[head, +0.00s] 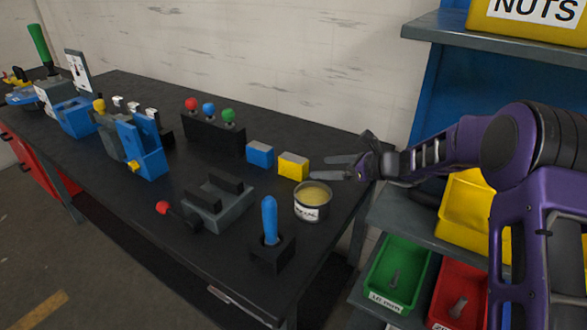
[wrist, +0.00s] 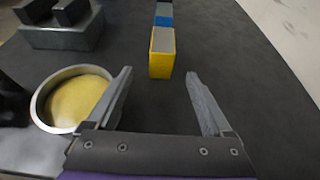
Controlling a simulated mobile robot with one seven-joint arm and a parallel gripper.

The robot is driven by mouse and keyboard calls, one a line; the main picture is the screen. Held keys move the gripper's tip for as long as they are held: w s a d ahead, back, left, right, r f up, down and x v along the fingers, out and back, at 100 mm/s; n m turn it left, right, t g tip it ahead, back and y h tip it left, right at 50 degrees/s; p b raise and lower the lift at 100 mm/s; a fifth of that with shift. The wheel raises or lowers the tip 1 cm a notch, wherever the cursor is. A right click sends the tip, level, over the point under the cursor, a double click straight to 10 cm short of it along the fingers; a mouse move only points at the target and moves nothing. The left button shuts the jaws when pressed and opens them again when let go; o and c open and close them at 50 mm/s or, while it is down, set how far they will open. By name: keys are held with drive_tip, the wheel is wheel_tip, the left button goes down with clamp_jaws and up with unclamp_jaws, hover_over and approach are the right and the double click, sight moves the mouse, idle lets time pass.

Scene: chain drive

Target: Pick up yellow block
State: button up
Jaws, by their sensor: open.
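The yellow block (head: 293,166) has a grey top and stands on the black workbench, to the right of a similar blue block (head: 260,155). In the wrist view the yellow block (wrist: 162,54) lies ahead of my gripper (wrist: 158,88), roughly centred between the fingers and beyond their tips. My gripper (head: 338,168) is open and empty, to the right of the yellow block in the head view. The blue block (wrist: 163,14) is behind the yellow one in the wrist view.
A round tin (head: 312,203) with yellow contents stands close to my left finger in the wrist view. A blue-handled tool in a black holder (head: 270,235) and a grey fixture (head: 221,203) are nearby. Shelves with bins (head: 398,270) stand right of the workbench (head: 150,222).

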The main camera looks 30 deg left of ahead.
sight(293, 168)
drive_tip(key=b+x, duration=0.1)
drive_tip(key=x, duration=1)
drive_tip(key=shift+w+a+f, duration=0.15)
drive_tip(key=shift+a+f, duration=0.05)
drive_tip(key=shift+a, duration=0.1)
clamp_jaws()
idle(0.9)
drive_tip(key=shift+r, duration=0.25)
